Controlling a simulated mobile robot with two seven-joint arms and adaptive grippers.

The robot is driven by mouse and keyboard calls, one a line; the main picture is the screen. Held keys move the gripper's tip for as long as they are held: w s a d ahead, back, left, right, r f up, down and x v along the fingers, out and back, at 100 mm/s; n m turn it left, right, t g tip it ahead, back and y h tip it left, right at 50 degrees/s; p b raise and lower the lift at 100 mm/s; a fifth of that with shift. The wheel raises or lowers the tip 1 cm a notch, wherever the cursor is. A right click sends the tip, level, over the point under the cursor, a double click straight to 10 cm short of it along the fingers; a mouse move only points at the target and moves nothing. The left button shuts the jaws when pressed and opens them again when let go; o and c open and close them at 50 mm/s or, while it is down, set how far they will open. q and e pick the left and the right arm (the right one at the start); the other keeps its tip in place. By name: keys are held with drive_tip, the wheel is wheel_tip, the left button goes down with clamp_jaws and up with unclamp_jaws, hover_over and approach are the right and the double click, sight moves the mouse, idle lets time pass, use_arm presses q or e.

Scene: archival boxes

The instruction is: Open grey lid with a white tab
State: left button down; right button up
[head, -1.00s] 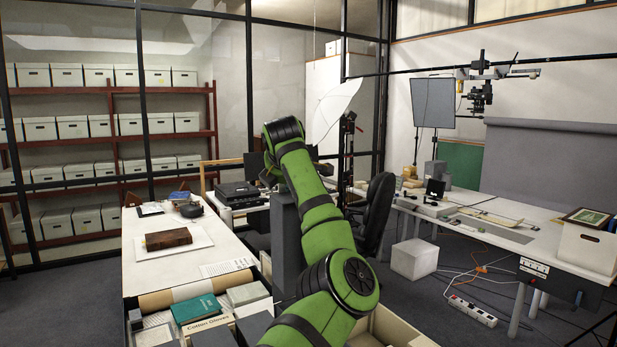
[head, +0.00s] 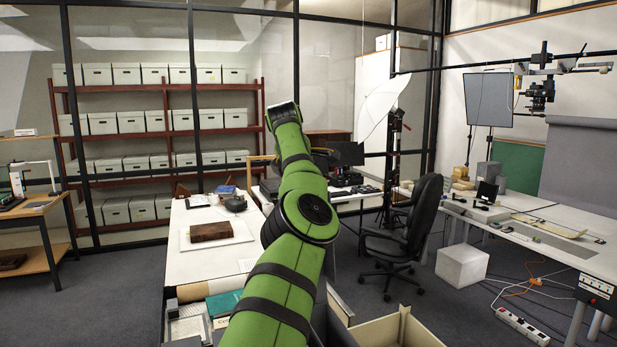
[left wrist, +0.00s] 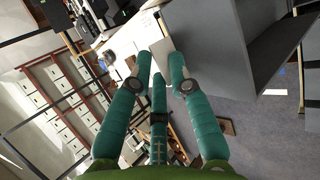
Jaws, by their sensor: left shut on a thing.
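My left arm rises through the middle of the head view, and its gripper is hidden there behind the arm. In the left wrist view my left gripper (left wrist: 160,62) has its teal fingers close together around a narrow pale piece, likely the white tab (left wrist: 152,66). The piece is small and partly covered by the fingers. A large grey panel (left wrist: 212,40), possibly the grey lid, stands just right of the fingertips, with a grey open box-like form beside it. I cannot tell how the panel joins it. My right gripper is in neither view.
An open beige box (head: 402,325) stands at the bottom right of the arm. A white table (head: 205,260) with a brown book (head: 211,231) is to the left. A black office chair (head: 415,230) and a white cube (head: 462,266) stand on the right floor.

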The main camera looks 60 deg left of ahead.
use_arm(q)
drive_tip(key=shift+s+a+f, duration=0.1)
drive_tip(key=shift+s+f, duration=0.05)
drive_tip(key=shift+f, duration=0.35)
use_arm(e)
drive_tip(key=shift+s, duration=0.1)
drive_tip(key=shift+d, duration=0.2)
use_arm(q)
drive_tip(key=c, duration=1.4)
unclamp_jaws()
drive_tip(key=shift+o, duration=0.2)
drive_tip(key=shift+w+a+f, duration=0.2)
drive_tip(key=shift+a, duration=0.05)
drive_tip(key=shift+r, duration=0.15)
drive_tip(key=shift+s+d+r, duration=0.2)
drive_tip(key=shift+d+r, duration=0.05)
drive_tip(key=shift+r, duration=0.25)
drive_tip(key=v, duration=1)
drive_tip(key=shift+s+r, duration=0.2)
drive_tip(key=shift+r, duration=0.2)
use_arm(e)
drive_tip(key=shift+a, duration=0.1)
use_arm(q)
drive_tip(key=shift+d, duration=0.1)
